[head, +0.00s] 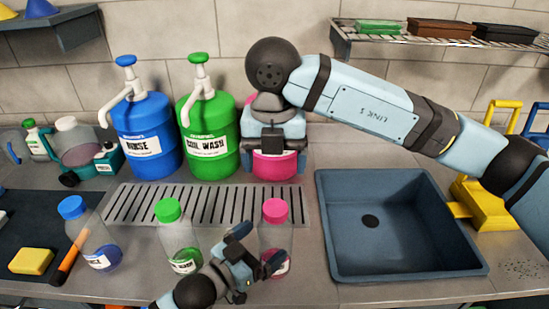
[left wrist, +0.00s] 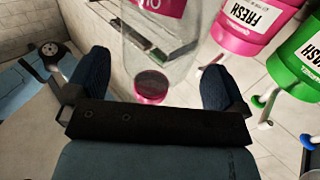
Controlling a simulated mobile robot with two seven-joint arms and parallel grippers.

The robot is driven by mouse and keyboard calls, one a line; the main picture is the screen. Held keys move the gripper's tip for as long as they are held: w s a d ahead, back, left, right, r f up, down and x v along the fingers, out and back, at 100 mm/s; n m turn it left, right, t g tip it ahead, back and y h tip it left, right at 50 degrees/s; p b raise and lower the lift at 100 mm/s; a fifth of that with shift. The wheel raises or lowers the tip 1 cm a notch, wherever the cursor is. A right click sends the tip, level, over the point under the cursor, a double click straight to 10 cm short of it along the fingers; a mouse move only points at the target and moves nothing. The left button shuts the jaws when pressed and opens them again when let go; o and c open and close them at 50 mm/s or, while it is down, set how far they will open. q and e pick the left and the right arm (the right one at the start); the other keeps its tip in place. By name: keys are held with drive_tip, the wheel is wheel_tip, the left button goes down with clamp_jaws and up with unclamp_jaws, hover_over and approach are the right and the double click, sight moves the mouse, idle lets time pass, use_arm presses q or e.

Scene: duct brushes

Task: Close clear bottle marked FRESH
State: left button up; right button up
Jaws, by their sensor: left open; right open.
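A clear bottle (head: 275,241) with pink liquid and a pink cap stands upright at the front edge of the drain grate. Its label is too small to read in the head view. My left gripper (head: 258,248) is open beside this bottle, its fingers at the left and front of it. In the left wrist view, the bottle (left wrist: 158,45) appears upside down, its pink cap (left wrist: 151,87) low between the spread fingers. The cap sits at the bottle's neck; how tight it is cannot be told. My right gripper (head: 276,165) is open, pointing down in front of the pink pump jug.
Clear bottles with a green cap (head: 168,211) and a blue cap (head: 73,208) stand to the left. Large blue (head: 146,120), green (head: 208,110) and pink (left wrist: 260,22) pump jugs stand behind; the pink one reads FRESH. A sink (head: 400,265) lies right.

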use_arm(q)
drive_tip(key=v, duration=1)
drive_tip(key=shift+b, duration=0.3)
drive_tip(key=shift+a, duration=0.1)
